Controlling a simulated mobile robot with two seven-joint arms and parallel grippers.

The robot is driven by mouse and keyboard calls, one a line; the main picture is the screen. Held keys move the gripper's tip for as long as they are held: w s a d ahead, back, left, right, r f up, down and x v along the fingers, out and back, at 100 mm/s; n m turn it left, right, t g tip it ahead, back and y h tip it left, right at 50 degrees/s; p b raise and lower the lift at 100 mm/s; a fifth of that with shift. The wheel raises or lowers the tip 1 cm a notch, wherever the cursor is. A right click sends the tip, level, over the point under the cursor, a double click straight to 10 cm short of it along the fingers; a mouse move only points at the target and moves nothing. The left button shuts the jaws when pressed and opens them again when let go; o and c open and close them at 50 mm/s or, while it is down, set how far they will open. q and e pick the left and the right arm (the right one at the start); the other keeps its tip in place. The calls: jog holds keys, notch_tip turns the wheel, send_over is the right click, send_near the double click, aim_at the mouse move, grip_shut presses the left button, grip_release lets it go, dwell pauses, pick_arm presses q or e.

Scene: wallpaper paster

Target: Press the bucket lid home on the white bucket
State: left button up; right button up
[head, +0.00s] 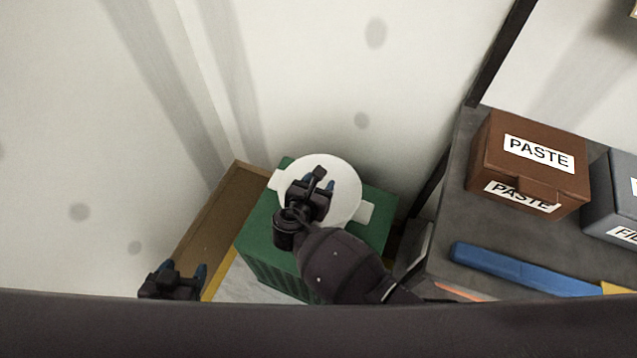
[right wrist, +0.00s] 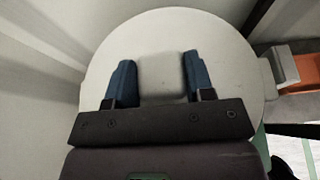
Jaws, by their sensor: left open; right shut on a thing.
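The round white bucket lid (head: 343,177) shows above a green crate in the head view and fills much of the right wrist view (right wrist: 150,30). My right gripper (head: 319,183) is over the middle of the lid. In the right wrist view its blue fingers (right wrist: 158,78) stand either side of a pale raised grip on the lid and are shut on it. Pale tabs stick out at the disc's left and right edges. The white bucket's wall is hidden under the disc, so I cannot tell how the lid sits. My left gripper (head: 184,269) is open and empty at the lower left.
The green crate (head: 262,236) stands in a corner against pale walls. To the right, a grey bench (head: 470,215) holds a brown PASTE box (head: 545,142), a grey box (head: 612,185) and a blue tool (head: 510,268).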

jog(key=shift+r, duration=0.1)
dwell(0.5)
jog(key=shift+p, duration=0.3)
jog(key=shift+f+b, duration=0.3)
jog(key=shift+f, duration=0.35)
dwell(0.5)
jog(key=shift+f+b, duration=0.4)
jog(key=shift+f, duration=0.3)
jog(key=o, duration=1)
